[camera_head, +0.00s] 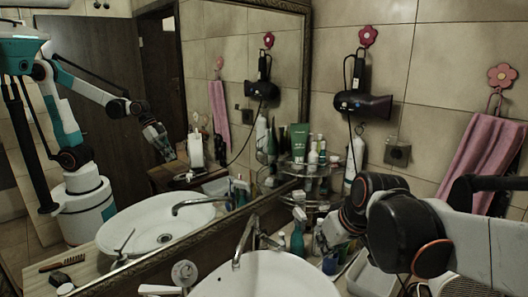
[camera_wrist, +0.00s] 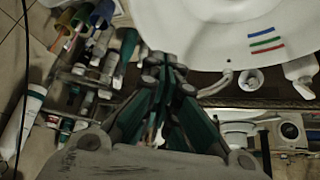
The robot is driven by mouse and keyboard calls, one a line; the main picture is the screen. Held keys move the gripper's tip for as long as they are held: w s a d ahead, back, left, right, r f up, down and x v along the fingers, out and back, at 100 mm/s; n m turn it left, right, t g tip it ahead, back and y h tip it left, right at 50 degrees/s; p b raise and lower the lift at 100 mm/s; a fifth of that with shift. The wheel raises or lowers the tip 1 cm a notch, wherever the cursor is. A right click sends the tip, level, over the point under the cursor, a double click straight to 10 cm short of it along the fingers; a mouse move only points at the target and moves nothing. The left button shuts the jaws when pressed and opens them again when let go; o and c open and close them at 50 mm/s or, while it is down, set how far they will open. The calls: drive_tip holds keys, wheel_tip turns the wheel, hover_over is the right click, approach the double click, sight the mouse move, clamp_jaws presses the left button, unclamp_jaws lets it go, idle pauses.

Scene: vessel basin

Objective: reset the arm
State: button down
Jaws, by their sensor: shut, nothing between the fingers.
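My gripper (camera_wrist: 165,68) is shut and empty in the wrist view, its dark green fingers meeting at their tips near the edge of the white basin (camera_wrist: 205,45). In the head view my arm reaches in from the right, over the counter to the right of the basin (camera_head: 265,280). There my gripper is partly lost against the bottles behind it. The mirror (camera_head: 235,45) shows a reflection of my body and raised arm.
A glass corner shelf (camera_head: 308,168) with several bottles stands behind my arm. The faucet (camera_head: 246,238) rises at the basin's back edge. A hair dryer (camera_head: 362,103) and a pink towel (camera_head: 480,160) hang on the wall. A white tray (camera_head: 370,275) sits below my arm.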

drive_tip(key=s+d+f+m+h+b, duration=0.1)
drive_tip(key=s+d+f+m+b, duration=0.1)
drive_tip(key=s, duration=0.6)
drive_tip(key=s+d+f+m+t+h+b, duration=0.1)
drive_tip(key=s+d+f+m+b, duration=0.1)
drive_tip(key=s+f, duration=0.4)
drive_tip(key=s+d+b, duration=0.1)
drive_tip(key=s+b, duration=0.1)
drive_tip(key=s, duration=0.1)
drive_tip(key=shift+d+f, duration=0.15)
drive_tip(key=shift+f, duration=0.1)
drive_tip(key=shift+s, duration=0.1)
